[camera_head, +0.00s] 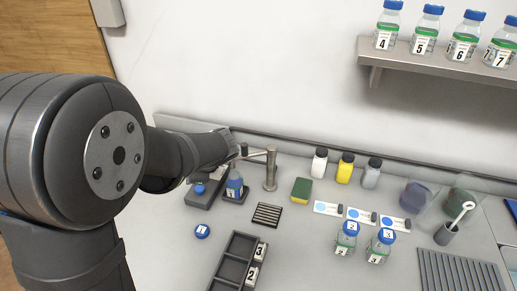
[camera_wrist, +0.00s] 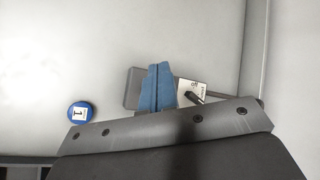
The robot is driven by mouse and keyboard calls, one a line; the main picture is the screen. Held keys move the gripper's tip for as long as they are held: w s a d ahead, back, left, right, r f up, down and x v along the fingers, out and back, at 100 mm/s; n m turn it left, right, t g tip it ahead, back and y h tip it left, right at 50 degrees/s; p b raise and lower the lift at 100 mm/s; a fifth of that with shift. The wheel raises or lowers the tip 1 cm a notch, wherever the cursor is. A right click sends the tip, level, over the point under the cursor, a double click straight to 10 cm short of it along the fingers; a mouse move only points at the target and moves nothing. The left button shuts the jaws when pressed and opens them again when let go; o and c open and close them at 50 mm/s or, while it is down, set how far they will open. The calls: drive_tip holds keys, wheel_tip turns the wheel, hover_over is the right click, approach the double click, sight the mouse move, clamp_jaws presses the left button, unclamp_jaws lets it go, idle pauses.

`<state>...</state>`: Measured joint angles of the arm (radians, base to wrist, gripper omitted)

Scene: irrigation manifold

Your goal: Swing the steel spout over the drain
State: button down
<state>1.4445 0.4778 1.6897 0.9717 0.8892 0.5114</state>
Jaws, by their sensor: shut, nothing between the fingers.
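The steel spout (camera_head: 270,168) stands upright on the counter in the head view, with its short arm pointing left toward my wrist. The drain (camera_head: 267,215), a dark slotted grate, lies in front of the post, and the spout's arm is not above it. My gripper (camera_wrist: 158,66) shows its blue fingers shut together with nothing between them in the wrist view. In the head view my arm reaches in from the left and ends close to the left end of the spout's arm. Whether they touch, I cannot tell. The spout cannot be made out clearly in the wrist view.
A blue cap marked 1 (camera_head: 202,231) lies on the counter; it also shows in the wrist view (camera_wrist: 80,113). A sponge (camera_head: 301,190) sits right of the spout. A dark divided tray (camera_head: 233,262) lies in front. Two blue-capped bottles (camera_head: 346,238) (camera_head: 380,246) stand right.

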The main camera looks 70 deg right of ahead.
idle(0.4)
drive_tip(key=c, duration=1.9)
unclamp_jaws()
drive_tip(key=shift+c, duration=0.2)
drive_tip(key=o, duration=0.3)
drive_tip(key=shift+d+r, duration=0.25)
drive_tip(key=o, duration=0.3)
drive_tip(key=d+r+n, duration=0.1)
drive_tip(key=d+r+n+y, duration=0.1)
drive_tip(key=r+n, duration=0.1)
drive_tip(key=s+d+r+n+g, duration=0.1)
drive_tip(key=d+r, duration=0.1)
drive_tip(key=shift+s+n, duration=0.1)
drive_tip(key=shift+n, duration=0.3)
drive_tip(key=shift+o, duration=0.2)
drive_tip(key=n+g+y, duration=0.1)
drive_tip(key=n+g, duration=0.5)
drive_tip(key=g, duration=0.1)
approach(244, 144)
wheel_tip(244, 144, down, 11)
drive_tip(key=shift+d+r, duration=0.15)
drive_tip(key=shift+r, duration=0.05)
drive_tip(key=shift+c, duration=0.3)
clamp_jaws()
